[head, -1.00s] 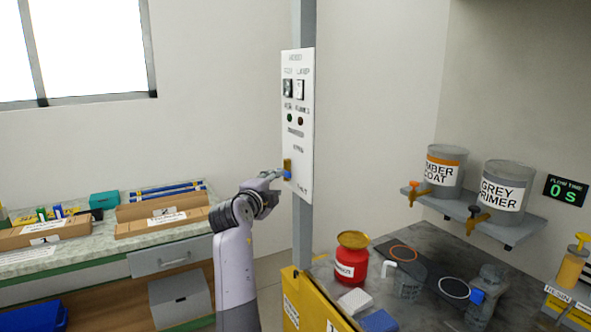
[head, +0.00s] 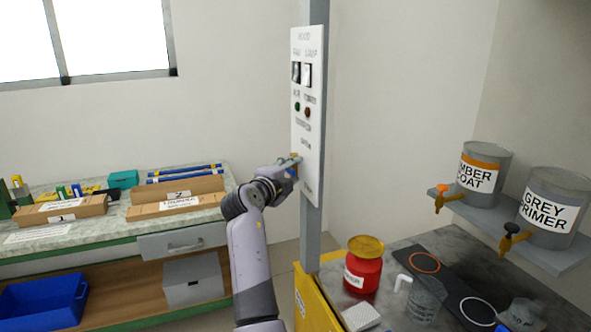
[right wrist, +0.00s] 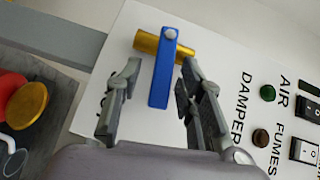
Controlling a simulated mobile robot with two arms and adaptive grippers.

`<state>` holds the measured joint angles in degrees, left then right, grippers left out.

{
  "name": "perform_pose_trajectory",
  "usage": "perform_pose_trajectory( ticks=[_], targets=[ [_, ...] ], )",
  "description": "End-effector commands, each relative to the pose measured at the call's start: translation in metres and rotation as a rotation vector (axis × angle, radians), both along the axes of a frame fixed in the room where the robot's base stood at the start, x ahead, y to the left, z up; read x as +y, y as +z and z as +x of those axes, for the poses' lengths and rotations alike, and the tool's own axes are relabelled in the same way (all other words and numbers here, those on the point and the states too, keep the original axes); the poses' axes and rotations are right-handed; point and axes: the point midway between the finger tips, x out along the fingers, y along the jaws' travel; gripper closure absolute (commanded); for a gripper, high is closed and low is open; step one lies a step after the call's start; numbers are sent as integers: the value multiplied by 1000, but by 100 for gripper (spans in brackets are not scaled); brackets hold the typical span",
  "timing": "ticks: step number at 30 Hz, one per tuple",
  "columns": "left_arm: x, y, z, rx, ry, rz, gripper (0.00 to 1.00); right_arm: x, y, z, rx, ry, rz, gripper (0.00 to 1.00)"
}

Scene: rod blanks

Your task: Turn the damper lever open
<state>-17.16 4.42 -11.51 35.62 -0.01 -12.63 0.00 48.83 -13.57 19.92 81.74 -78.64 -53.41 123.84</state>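The damper lever is a blue bar (right wrist: 162,75) with a round pale pivot at one end, on a brass-coloured piece (right wrist: 146,42) on the white control panel (head: 306,105). In the right wrist view the bar lies crosswise to the brass piece. My right gripper (right wrist: 160,70) is open, with one finger on each side of the bar and gaps visible on both sides. In the head view my right gripper (head: 292,167) is at the panel's lower left edge and hides most of the lever. My left gripper is not in view.
The panel hangs on a grey post (head: 312,235). It carries switches and a green and a dark red lamp. A red pot (head: 363,272) stands on the bench at right. Paint cans (head: 480,172) stand on a shelf. A workbench (head: 60,235) is at left.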

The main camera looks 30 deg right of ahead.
Motion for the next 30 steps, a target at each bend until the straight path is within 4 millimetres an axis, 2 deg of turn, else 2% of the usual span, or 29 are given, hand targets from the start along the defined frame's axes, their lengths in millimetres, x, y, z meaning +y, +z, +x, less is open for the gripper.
perform_pose_trajectory(
  ticks=[5,20,30],
  targets=[
    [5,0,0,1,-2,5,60,0,0,0,0,0,0,66],
    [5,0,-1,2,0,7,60,0,0,0,1,0,1,100],
    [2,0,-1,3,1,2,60,0,-1,0,2,-1,1,100]
  ],
)
